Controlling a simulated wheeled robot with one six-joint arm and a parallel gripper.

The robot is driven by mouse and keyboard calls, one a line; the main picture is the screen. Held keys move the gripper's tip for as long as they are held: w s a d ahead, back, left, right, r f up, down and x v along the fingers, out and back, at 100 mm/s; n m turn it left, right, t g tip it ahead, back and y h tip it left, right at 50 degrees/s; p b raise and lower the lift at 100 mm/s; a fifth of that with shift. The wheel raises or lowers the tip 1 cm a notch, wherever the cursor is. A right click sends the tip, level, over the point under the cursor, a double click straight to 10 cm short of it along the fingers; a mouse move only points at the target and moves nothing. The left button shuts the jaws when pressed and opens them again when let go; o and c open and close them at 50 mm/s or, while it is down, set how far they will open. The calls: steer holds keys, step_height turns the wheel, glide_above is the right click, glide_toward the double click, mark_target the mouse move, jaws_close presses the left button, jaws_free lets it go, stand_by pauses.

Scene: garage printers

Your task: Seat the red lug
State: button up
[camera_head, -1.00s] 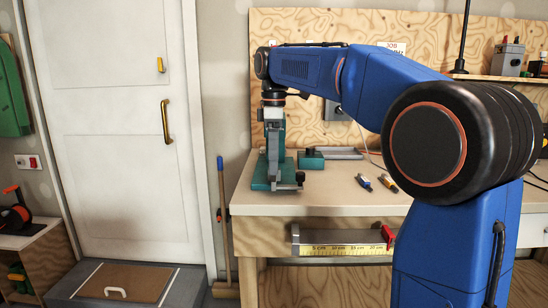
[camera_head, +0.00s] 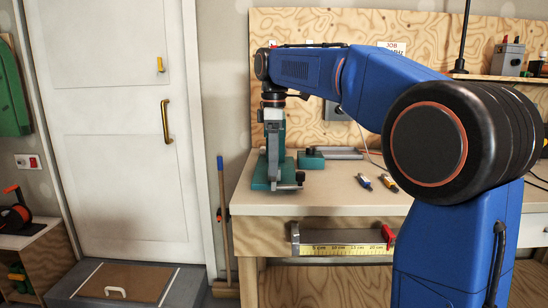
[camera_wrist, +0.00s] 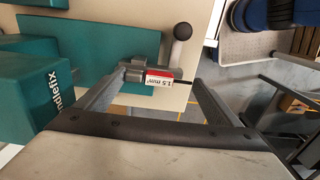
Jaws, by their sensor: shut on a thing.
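The red lug (camera_wrist: 158,76) shows in the wrist view as a small red piece with a white label reading "1.5 mm²" and a dark thin end on its right. In the head view my gripper (camera_head: 273,180) points down at the press (camera_head: 260,183), and the lug is hidden.
A small teal block (camera_head: 311,159) and a grey tray (camera_head: 345,153) lie right of the press. Two small marker-like tools (camera_head: 376,183) lie on the workbench (camera_head: 330,202). A ruler strip (camera_head: 343,250) runs along its front. The bench's front middle is clear.

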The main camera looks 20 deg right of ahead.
steer(key=shift+f, duration=0.75)
